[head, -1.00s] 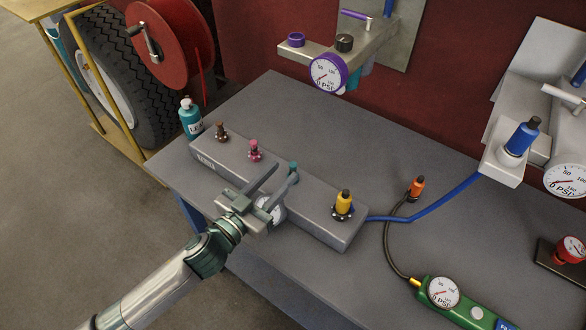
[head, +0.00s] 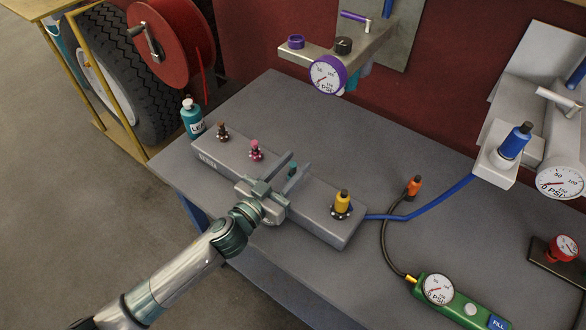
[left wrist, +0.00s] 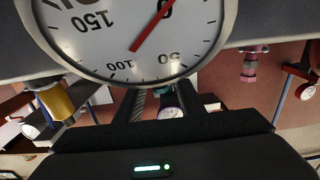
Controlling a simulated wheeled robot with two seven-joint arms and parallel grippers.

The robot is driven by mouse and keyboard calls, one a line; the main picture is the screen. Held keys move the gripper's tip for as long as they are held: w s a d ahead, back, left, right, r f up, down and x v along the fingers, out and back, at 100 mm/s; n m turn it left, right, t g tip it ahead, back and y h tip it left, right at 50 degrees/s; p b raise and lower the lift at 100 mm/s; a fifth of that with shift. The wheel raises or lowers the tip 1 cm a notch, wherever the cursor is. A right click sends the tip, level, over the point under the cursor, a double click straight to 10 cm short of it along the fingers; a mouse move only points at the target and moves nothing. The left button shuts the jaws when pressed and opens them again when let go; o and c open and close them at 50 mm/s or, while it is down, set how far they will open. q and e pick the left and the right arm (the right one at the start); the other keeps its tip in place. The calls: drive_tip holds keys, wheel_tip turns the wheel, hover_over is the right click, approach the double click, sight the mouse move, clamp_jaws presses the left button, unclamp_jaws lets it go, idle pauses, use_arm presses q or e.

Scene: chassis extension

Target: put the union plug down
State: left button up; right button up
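My left gripper (head: 299,163) reaches over the block from the front. In the left wrist view a large pressure gauge (left wrist: 135,35) fills the top and partly hides the space between the fingers (left wrist: 158,100). My right gripper is not in view.
A yellow fitting (head: 342,202) stands right of the gripper, a pink one (head: 256,150) left. A teal bottle (head: 192,118) stands at the block's left end. A purple gauge (head: 327,75) overhangs behind. The grey bench (head: 270,95) is clear behind the block.

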sight(293, 164)
use_arm(q)
clamp_jaws()
drive_tip(key=shift+w+r, duration=0.1)
drive_tip(key=shift+r, duration=0.3)
wheel_tip(293, 164, up, 4)
drive_tip(key=shift+f+b, duration=0.25)
drive_tip(key=shift+b, duration=0.1)
drive_tip(key=s+d+r+b, duration=0.2)
drive_tip(key=s+d+r, duration=0.4)
drive_tip(key=d, duration=0.4)
drive_tip(key=shift+r, duration=0.35)
drive_tip(key=shift+s, duration=0.1)
